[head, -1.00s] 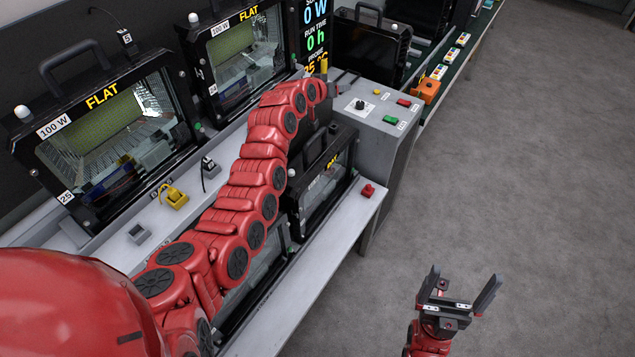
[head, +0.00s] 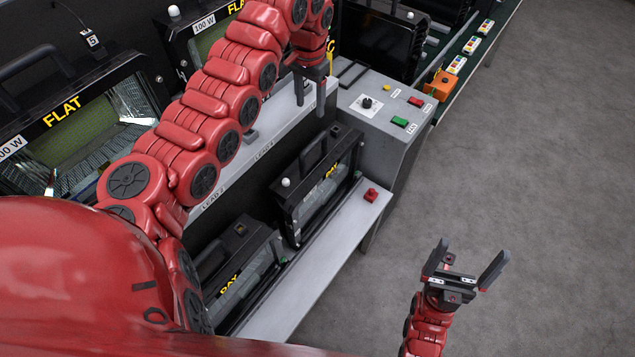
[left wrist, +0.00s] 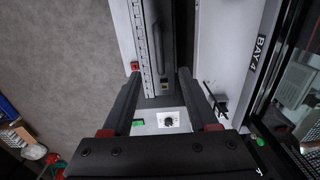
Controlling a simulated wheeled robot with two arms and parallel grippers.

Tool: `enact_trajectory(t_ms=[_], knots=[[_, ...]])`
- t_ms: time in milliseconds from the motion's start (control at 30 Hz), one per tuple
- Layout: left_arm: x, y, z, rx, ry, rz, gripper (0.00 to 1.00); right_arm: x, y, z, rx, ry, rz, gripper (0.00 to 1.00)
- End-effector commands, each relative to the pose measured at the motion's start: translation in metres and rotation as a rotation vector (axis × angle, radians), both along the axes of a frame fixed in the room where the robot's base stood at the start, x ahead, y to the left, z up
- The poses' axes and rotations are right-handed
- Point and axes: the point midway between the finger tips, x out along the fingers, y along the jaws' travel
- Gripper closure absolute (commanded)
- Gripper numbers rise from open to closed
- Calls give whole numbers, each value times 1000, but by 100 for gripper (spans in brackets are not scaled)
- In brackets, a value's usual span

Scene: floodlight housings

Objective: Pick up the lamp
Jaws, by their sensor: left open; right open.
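Several black floodlight lamps are in view. The nearest to my left gripper is a lamp (head: 325,183) on the low white shelf, upright, with a handle on top and a white knob. My left gripper (head: 310,98) is open and empty, above and behind that lamp in the head view. In the left wrist view a black lamp housing with a handle (left wrist: 158,38) lies beyond and between the open fingertips (left wrist: 157,76), apart from them. A second low lamp, marked DAY (head: 240,278), is partly hidden by my left arm. My right gripper (head: 468,260) is open and empty over the floor.
Larger lamps marked FLAT (head: 85,130) stand on the upper bench at left. A grey control box (head: 375,118) with a knob and coloured buttons stands right of the shelf. A red button (head: 371,195) sits at the shelf end. The floor (head: 530,170) at right is clear.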

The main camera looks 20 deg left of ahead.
Motion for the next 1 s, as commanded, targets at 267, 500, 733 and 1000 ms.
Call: enact_trajectory(t_ms=[267,500,733,1000], knots=[[-2,0,-54,-3,7,0,40,0,0,29,0,-1,0,1],[0,-2,-95,-1,1,-2,40,0,0,44,0,0,0,1],[2,-4,-110,-1,0,-2,40,0,0,56,0,0,0,1],[4,-6,-147,-3,-1,0,40,0,0,72,0,0,0,1]])
